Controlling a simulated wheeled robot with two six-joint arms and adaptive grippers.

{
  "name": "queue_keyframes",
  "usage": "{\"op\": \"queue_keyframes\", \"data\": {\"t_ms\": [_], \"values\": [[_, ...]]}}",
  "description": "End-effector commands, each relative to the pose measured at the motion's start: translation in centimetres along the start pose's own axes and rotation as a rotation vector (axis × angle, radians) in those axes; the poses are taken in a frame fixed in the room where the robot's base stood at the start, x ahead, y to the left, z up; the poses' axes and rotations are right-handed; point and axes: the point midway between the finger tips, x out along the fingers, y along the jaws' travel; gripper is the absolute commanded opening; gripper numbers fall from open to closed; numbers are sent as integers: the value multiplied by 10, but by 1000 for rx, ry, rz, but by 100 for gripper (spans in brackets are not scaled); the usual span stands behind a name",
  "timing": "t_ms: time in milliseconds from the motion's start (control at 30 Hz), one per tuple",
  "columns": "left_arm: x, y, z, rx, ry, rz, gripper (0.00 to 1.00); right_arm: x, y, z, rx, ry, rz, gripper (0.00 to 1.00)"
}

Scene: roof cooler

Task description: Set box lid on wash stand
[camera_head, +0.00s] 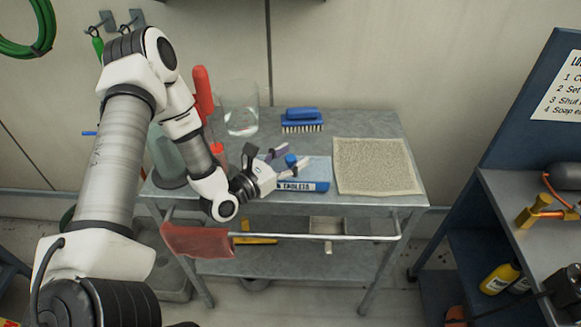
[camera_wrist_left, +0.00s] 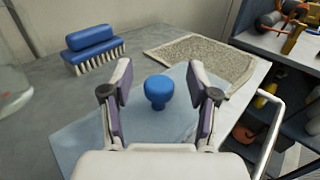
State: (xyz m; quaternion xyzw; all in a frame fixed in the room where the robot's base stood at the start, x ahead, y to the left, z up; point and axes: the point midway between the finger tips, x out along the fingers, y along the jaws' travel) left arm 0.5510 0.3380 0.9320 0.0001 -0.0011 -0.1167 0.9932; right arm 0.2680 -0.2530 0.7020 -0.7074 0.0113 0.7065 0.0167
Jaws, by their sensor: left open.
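The box lid (camera_head: 318,168) is a flat pale-blue panel with a round blue knob (camera_wrist_left: 158,90). My left gripper (camera_head: 289,158) is open over the lid. In the left wrist view, its two fingers stand on either side of the knob with a gap on each side. The gripper hides the lid's left part in the head view. My right gripper is not in view.
A blue brush (camera_head: 302,121) lies behind the lid, and a beige mat (camera_head: 376,166) lies right of it. A clear glass jar (camera_head: 241,108) stands at the back left. A red cloth (camera_head: 200,240) hangs on the front rail. A dark blue rack stands at right.

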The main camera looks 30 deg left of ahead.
Motion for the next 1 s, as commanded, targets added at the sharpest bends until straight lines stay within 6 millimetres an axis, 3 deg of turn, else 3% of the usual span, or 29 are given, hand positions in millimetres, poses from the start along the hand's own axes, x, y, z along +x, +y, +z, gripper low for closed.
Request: {"op": "queue_keyframes", "data": {"t_ms": [67, 233, 667, 1000], "values": [[0, 0, 0, 0, 0, 0, 60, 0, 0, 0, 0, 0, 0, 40], [0, 0, 0, 0, 1, 0, 0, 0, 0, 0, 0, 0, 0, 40], [0, 0, 2, 0, 1, 0, 0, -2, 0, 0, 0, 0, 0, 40], [-1, -3, 29, 0, -1, 3, 0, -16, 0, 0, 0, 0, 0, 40]]}}
